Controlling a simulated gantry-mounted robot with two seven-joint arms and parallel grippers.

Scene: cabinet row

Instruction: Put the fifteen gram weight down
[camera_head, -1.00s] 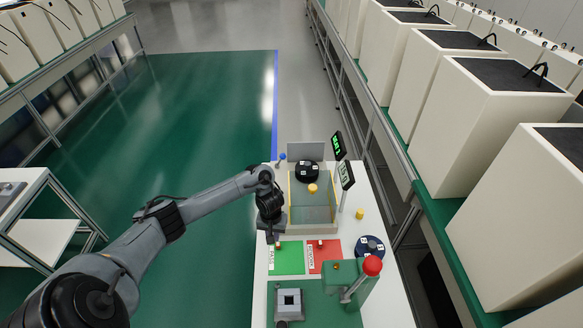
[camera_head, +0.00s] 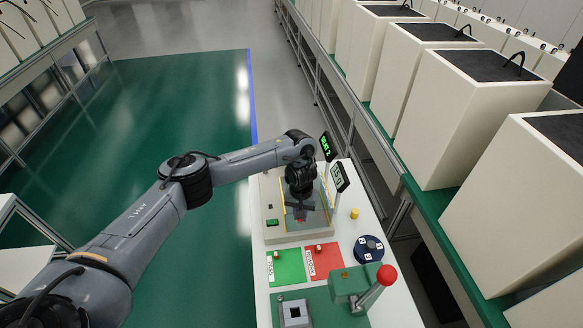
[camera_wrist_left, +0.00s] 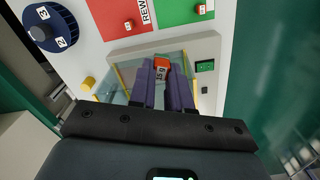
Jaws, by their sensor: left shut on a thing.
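The fifteen gram weight (camera_wrist_left: 162,70) is a small orange-red piece with a pale label that seems to read "15". In the left wrist view it sits between the purple fingertips of my left gripper (camera_wrist_left: 163,80), which is shut on it. In the head view my left gripper (camera_head: 302,205) points down inside the outline of the glass-walled balance (camera_head: 274,238); the arm hides much of the balance. I cannot tell whether the weight touches the pan. My right gripper is not in view.
A small display (camera_head: 338,177) stands beside the balance. A yellow piece (camera_head: 354,213) and a blue dial (camera_head: 369,249) lie to the right. Green (camera_head: 286,266) and red (camera_head: 323,261) pads are in front, with a red-knobbed press (camera_head: 387,275) nearer.

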